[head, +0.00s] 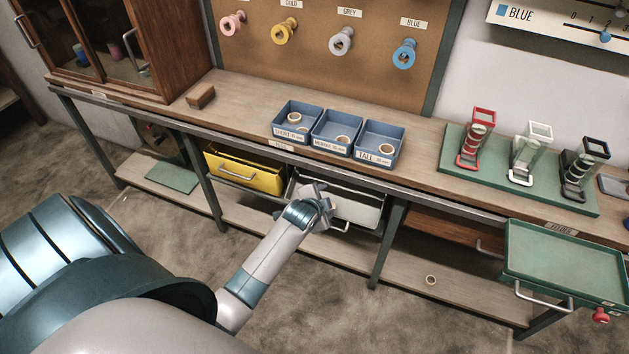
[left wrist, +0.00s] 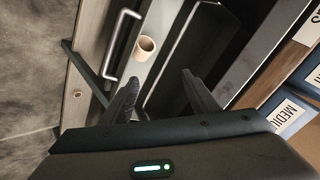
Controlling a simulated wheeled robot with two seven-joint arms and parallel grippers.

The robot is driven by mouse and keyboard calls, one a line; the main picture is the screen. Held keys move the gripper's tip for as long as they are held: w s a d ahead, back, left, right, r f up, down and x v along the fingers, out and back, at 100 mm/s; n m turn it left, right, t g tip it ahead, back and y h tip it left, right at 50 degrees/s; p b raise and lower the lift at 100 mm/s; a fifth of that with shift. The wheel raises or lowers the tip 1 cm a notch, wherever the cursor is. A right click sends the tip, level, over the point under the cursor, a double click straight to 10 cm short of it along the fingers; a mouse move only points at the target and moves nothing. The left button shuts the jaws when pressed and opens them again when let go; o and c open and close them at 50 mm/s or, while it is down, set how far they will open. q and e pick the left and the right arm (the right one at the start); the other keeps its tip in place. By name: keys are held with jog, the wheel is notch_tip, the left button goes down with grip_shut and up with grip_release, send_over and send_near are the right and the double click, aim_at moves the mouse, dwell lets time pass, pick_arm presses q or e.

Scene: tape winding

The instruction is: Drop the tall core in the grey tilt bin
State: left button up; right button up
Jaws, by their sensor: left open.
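The grey tilt bin (head: 362,208) is under the bench, tipped open with its handle at the front. My left gripper (head: 322,200) is over its left part. In the left wrist view my left gripper (left wrist: 160,76) is open, its two fingers apart. A pale tan core (left wrist: 145,48) shows beyond the fingertips against the bin's light wall (left wrist: 166,20), clear of both fingers. I cannot tell whether it rests there or is in the air. The arm hides this core in the head view. My right gripper is not in view.
Blue trays labelled short (head: 297,135), medium (head: 325,147) and tall (head: 395,160) stand on the bench above, each holding cores. A yellow bin (head: 262,176) is to the left. A green tray (head: 565,256) juts out at right. A loose core (head: 430,280) lies on the lower shelf.

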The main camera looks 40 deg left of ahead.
pick_arm(q)
jog(key=v, duration=1.2)
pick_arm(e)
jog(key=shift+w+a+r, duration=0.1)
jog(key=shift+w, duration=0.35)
pick_arm(q)
jog(key=shift+w, duration=0.1)
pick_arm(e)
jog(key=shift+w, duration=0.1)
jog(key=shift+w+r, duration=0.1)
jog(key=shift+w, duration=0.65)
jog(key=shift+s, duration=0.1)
